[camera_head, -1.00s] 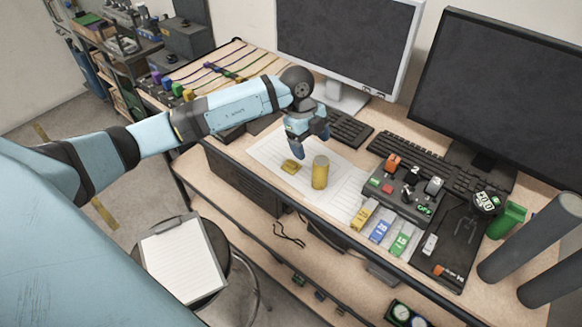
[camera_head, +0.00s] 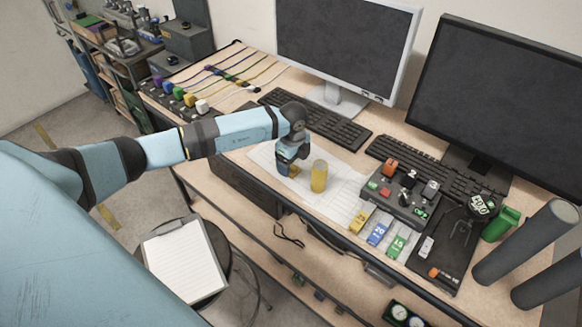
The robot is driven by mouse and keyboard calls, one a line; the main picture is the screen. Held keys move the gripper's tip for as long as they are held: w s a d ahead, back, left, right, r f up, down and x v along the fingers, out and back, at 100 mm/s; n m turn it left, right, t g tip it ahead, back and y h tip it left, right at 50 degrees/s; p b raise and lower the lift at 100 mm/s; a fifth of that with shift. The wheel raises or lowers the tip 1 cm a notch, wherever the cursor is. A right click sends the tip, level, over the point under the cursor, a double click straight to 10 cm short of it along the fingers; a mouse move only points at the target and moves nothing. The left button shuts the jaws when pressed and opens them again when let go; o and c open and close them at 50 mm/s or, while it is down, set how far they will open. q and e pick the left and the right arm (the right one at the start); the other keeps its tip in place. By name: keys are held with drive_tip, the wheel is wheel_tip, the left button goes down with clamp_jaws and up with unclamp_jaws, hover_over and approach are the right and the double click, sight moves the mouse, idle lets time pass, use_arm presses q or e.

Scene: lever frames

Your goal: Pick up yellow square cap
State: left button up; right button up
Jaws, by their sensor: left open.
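The yellow square cap (camera_head: 294,171) lies on the white paper (camera_head: 335,199) on the desk. It is mostly hidden under my left gripper (camera_head: 288,170). The left gripper points down right at the cap with its fingers open. I cannot tell whether the fingers touch the cap. A yellow cylinder (camera_head: 319,177) stands upright just right of the gripper. My right gripper is not in view.
A control box (camera_head: 398,197) with an orange lever and several knobs stands to the right. Yellow, blue (camera_head: 377,233) and green labelled blocks lie at the desk's front edge. Keyboards (camera_head: 335,128) and two monitors (camera_head: 345,45) are behind. A clipboard (camera_head: 185,260) rests on a stool.

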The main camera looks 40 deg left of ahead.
sight(291, 169)
use_arm(q)
drive_tip(key=shift+f, duration=1.35)
drive_tip(key=c, duration=1)
drive_tip(key=shift+r, duration=0.15)
